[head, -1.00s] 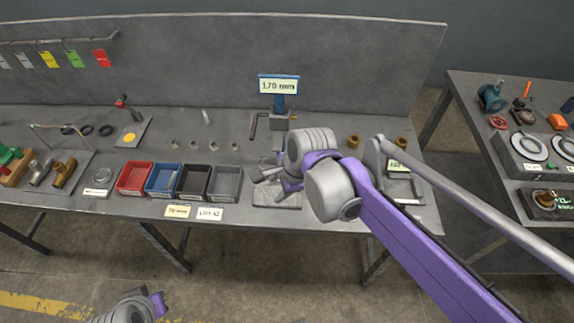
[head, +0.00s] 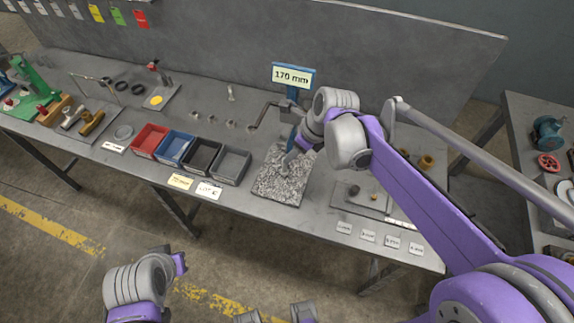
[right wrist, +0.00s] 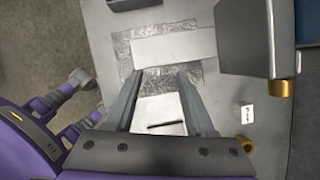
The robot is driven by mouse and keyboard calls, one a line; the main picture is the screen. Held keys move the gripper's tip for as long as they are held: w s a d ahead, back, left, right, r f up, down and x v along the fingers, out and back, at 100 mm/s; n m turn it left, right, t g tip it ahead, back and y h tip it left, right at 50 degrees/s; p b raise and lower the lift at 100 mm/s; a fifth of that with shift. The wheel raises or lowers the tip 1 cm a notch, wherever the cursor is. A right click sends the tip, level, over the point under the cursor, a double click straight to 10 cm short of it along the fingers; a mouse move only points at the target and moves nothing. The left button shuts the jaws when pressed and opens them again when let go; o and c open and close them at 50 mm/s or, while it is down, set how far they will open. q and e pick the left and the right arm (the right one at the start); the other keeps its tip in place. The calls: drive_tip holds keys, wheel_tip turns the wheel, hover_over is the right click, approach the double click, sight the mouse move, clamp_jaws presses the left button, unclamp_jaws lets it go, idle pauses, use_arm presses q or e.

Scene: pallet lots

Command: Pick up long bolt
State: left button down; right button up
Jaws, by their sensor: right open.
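My right gripper (head: 288,161) is over the speckled stone plate (head: 270,190), left of the small tray on the right of the bench. In the right wrist view its two fingers (right wrist: 160,103) are apart, with the plate (right wrist: 180,72) beyond them. A pale surface with a thin dark strip shows between the fingers; I cannot tell what the strip is. A small pale upright piece (head: 231,94) stands at the back of the bench. I cannot make out which piece is the long bolt.
Red (head: 149,153), blue (head: 187,139), black (head: 213,143) and grey bins (head: 247,164) line the front edge, left of the plate. A blue stand with a 170 mm sign (head: 294,75) rises behind my right gripper. A shallow tray (head: 345,205) lies to the right.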

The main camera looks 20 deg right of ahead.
sight(285, 171)
drive_tip(key=x, duration=0.8)
drive_tip(key=shift+w+f, duration=0.25)
drive_tip(key=shift+f, duration=0.1)
clamp_jaws()
